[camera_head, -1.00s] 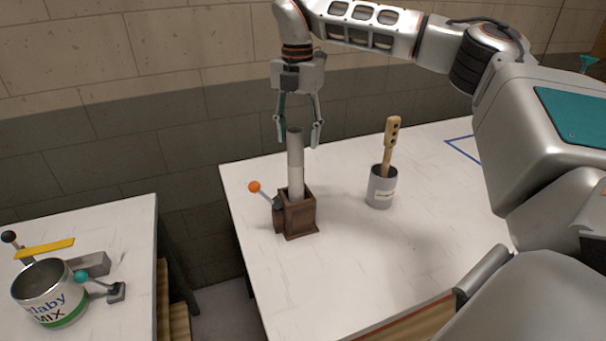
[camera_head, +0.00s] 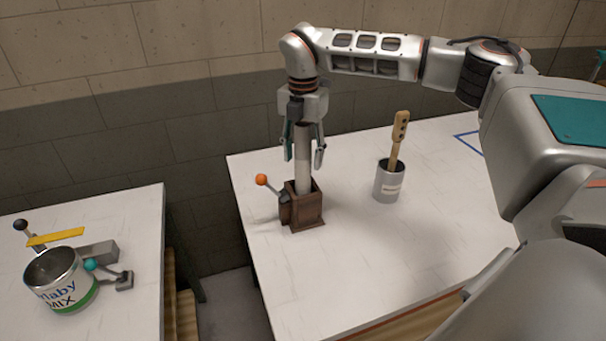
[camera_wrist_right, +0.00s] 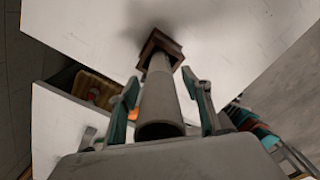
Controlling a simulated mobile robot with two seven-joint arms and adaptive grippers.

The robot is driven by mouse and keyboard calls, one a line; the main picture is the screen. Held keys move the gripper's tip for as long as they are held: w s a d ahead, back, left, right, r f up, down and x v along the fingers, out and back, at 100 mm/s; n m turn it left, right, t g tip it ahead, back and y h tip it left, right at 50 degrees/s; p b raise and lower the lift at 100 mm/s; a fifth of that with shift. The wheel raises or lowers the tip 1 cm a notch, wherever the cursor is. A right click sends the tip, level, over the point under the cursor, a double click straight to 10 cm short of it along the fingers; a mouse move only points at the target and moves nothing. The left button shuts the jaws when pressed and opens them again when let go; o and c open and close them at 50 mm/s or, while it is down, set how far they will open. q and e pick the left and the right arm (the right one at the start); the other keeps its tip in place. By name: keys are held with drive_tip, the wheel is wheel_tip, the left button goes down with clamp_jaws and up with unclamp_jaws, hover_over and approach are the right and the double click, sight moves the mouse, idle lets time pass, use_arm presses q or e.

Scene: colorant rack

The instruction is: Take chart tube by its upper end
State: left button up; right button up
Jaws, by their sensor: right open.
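The chart tube (camera_head: 303,172) is a grey cylinder standing upright in a brown wooden box holder (camera_head: 303,206) on the right-hand white table. My right gripper (camera_head: 303,160) points down from above, its open fingers on either side of the tube's upper part. In the right wrist view the tube (camera_wrist_right: 161,100) runs between the two fingers (camera_wrist_right: 165,110), with a gap visible on each side. Its open upper end is close to the palm. The wooden holder (camera_wrist_right: 160,45) shows at its far end. My left gripper is not in view.
An orange-knobbed lever (camera_head: 262,180) sticks out left of the holder. A grey cup (camera_head: 387,186) with a wooden-handled tool (camera_head: 398,140) stands to the right. A paint can (camera_head: 62,280) and a teal-knobbed lever (camera_head: 91,265) are on the left table. The right table's front is clear.

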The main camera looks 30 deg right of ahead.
clamp_jaws()
drive_tip(key=shift+r, duration=0.1)
